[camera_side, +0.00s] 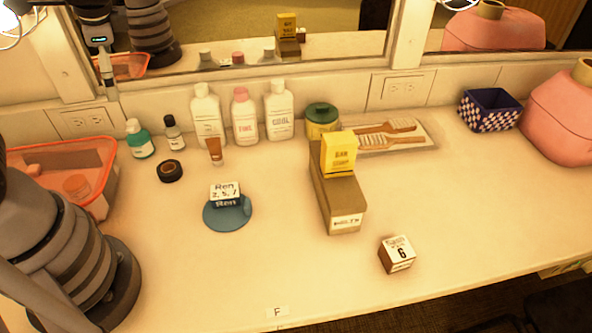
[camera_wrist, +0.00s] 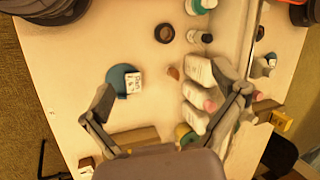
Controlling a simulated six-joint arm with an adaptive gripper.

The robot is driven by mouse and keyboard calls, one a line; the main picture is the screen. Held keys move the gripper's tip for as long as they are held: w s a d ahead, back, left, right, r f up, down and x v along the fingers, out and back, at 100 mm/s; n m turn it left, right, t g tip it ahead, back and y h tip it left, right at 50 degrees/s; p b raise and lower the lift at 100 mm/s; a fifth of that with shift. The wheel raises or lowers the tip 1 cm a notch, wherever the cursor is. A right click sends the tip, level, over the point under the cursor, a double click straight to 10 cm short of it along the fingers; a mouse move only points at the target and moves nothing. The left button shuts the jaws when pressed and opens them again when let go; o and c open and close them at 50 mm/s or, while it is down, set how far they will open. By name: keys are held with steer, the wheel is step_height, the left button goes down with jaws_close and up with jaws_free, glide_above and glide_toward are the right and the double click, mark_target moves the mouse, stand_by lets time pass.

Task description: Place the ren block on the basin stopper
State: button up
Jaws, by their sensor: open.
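The ren block (camera_side: 225,190), with a white top marked "Ren 2, 5, 7" and a dark blue side, rests on the round blue basin stopper (camera_side: 229,219). It sits toward the back of the disc in the side view. In the wrist view the block (camera_wrist: 134,83) overlaps the right part of the stopper (camera_wrist: 118,82). My gripper (camera_wrist: 172,93) is open and empty, its fingers spread wide, high above the counter and apart from the block. Its fingertips are not clear in the side view.
A brown box with a yellow block (camera_side: 339,154) on it stands right of the stopper. A small numbered block (camera_side: 397,253) is near the front. Bottles (camera_side: 208,116) line the back before the mirror. An orange bin (camera_side: 90,160) is at left. The front counter is mostly clear.

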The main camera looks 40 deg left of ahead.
steer(key=s+r+n+t+h, duration=0.4)
steer(key=s+r+n+t, duration=0.1)
steer(key=s+r, duration=0.1)
steer(key=shift+s+d+r+n+h, duration=0.3)
steer(key=shift+s+d+r, duration=0.1)
steer(key=shift+r, duration=0.5)
